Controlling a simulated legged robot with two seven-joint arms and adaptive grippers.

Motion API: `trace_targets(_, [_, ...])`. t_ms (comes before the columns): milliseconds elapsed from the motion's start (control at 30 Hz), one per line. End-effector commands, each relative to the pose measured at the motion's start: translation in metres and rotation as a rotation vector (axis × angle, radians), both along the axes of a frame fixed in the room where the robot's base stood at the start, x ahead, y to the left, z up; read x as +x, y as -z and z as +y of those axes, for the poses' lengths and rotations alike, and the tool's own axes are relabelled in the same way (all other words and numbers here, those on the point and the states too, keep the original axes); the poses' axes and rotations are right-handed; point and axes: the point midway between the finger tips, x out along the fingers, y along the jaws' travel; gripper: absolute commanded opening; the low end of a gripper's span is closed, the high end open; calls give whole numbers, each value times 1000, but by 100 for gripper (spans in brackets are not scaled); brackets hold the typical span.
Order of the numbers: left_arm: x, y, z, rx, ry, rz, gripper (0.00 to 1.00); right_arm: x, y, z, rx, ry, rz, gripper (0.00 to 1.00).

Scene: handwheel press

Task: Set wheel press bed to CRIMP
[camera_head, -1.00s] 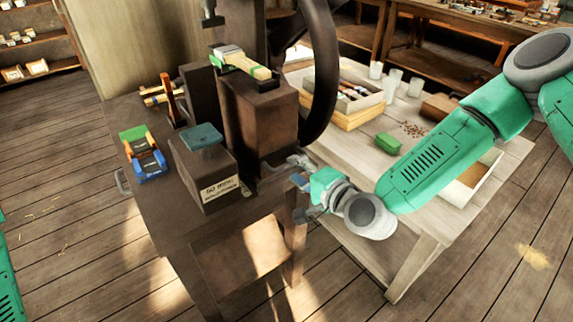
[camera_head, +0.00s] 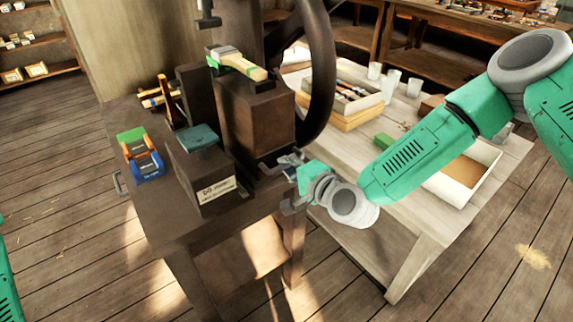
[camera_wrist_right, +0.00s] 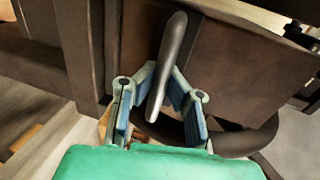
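The brown handwheel press (camera_head: 255,115) stands on a dark stand, with its large dark wheel (camera_head: 322,85) at the right side. A block with a teal top (camera_head: 199,137) and a pale label (camera_head: 216,189) sits at its front; the label's lettering is too small to read surely. My right gripper (camera_head: 283,184) is at the press's right side, below the wheel. In the right wrist view, a grey metal lever (camera_wrist_right: 168,65) passes between the fingers of this gripper (camera_wrist_right: 162,72). The fingers look spread around it; a firm grip does not show. My left gripper is out of view.
A green, blue and orange item (camera_head: 141,155) lies on the stand's left. A brush (camera_head: 238,63) lies on the press. The pale table (camera_head: 405,218) at right holds boxes, white cups (camera_head: 393,80) and a green block (camera_head: 385,142). Wooden floor is clear in front.

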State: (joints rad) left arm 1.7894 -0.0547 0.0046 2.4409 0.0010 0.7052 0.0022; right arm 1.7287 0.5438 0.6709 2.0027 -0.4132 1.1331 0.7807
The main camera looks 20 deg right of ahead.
Motion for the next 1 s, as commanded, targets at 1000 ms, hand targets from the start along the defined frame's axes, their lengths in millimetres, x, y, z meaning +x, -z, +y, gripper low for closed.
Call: trace_targets(1000, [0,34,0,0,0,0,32,84,3,27,-3,6,3,13])
